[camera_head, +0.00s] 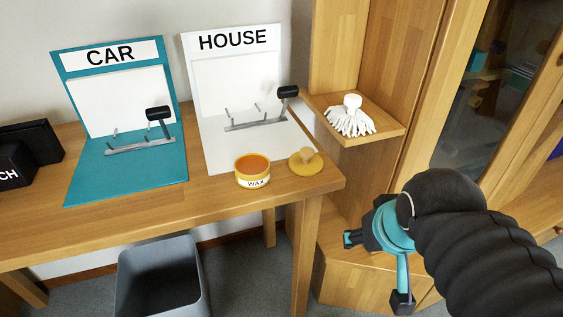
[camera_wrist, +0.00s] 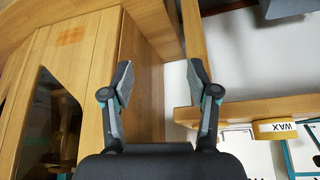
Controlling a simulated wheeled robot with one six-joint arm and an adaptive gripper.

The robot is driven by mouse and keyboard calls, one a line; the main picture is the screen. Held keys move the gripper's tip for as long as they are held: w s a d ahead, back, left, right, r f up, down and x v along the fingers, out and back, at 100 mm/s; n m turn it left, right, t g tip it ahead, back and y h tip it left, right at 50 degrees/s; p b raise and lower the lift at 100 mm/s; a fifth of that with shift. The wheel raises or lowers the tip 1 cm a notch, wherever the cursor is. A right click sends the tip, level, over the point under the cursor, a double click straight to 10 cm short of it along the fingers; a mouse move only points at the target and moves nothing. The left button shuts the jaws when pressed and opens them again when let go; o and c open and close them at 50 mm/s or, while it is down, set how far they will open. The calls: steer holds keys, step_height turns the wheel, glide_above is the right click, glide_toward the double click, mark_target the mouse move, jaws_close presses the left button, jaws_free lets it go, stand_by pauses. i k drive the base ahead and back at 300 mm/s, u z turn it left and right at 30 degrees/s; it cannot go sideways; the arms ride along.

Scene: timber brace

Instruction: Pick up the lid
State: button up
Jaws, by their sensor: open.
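The lid (camera_head: 306,161) is a round yellow-tan disc with a wooden knob on top. It lies on the table close to its right front corner in the head view. The wax tin (camera_head: 253,171) stands open just left of it, with orange wax inside and a "WAX" label; it also shows at the right of the wrist view (camera_wrist: 273,129). I cannot make out the lid in the wrist view. My gripper (camera_head: 374,270) is to the right of the table, in front of the wooden cabinet, apart from the lid. In the wrist view its fingers (camera_wrist: 160,75) are spread with nothing between them.
The wooden table (camera_head: 220,209) holds a blue CAR board (camera_head: 122,170) and a white HOUSE board (camera_head: 240,80), each with a small key rack. A white brush-like thing (camera_head: 351,117) sits on a shelf right of the table. A grey bin (camera_head: 160,285) stands below.

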mark_target(305, 163)
steer(key=z, duration=0.05)
steer(key=k, duration=0.5)
steer(key=z, duration=1.6)
steer(key=i, duration=0.95)
steer(key=u, duration=1.8)
